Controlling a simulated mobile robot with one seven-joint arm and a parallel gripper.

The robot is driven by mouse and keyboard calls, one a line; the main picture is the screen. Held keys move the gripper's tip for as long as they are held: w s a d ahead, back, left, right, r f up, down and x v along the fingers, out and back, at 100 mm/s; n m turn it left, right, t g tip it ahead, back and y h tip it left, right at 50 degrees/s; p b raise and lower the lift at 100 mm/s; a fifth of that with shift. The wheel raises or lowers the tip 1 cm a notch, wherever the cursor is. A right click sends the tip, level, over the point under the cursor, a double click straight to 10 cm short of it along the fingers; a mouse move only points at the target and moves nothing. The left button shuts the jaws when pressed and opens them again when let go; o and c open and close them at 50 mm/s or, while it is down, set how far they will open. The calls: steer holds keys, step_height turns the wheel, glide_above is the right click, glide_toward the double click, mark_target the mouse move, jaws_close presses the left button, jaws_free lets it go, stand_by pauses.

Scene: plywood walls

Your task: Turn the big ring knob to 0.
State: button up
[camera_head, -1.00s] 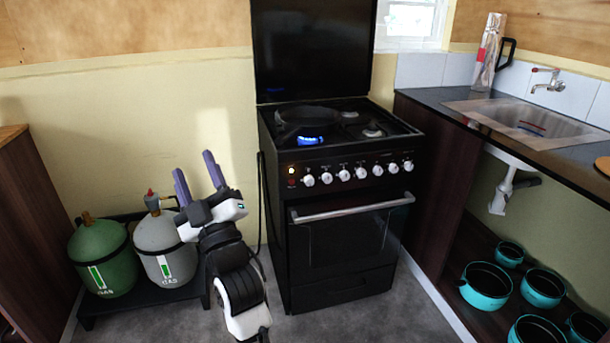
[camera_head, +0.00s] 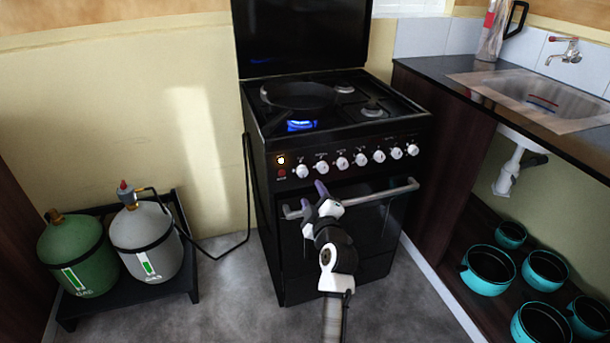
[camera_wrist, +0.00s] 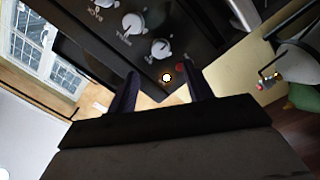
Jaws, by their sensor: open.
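The black stove (camera_head: 330,225) has a row of several white knobs on its front panel. The leftmost knob (camera_head: 302,171) sits beside a lit indicator light; it also shows in the wrist view (camera_wrist: 161,47). Which knob is marked for the big ring is too small to read for sure. A blue flame (camera_head: 300,125) burns at the front left under a black pan (camera_head: 303,95). My gripper (camera_head: 313,197) is open and empty, in front of the stove just below the left knobs. In the wrist view its fingers (camera_wrist: 161,76) straddle the indicator light, apart from the knobs.
The oven handle (camera_head: 350,197) runs across the door beside my gripper. A green gas bottle (camera_head: 72,255) and a grey one (camera_head: 146,240) stand on a low black stand at left. A sink counter (camera_head: 440,85) is at right, with teal pots (camera_head: 488,272) below it. The floor before the stove is clear.

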mark_target(304, 174)
steer(key=p+x, duration=0.1)
steer(key=x, duration=0.7)
steer(key=shift+w, duration=0.3)
steer(key=c, duration=1)
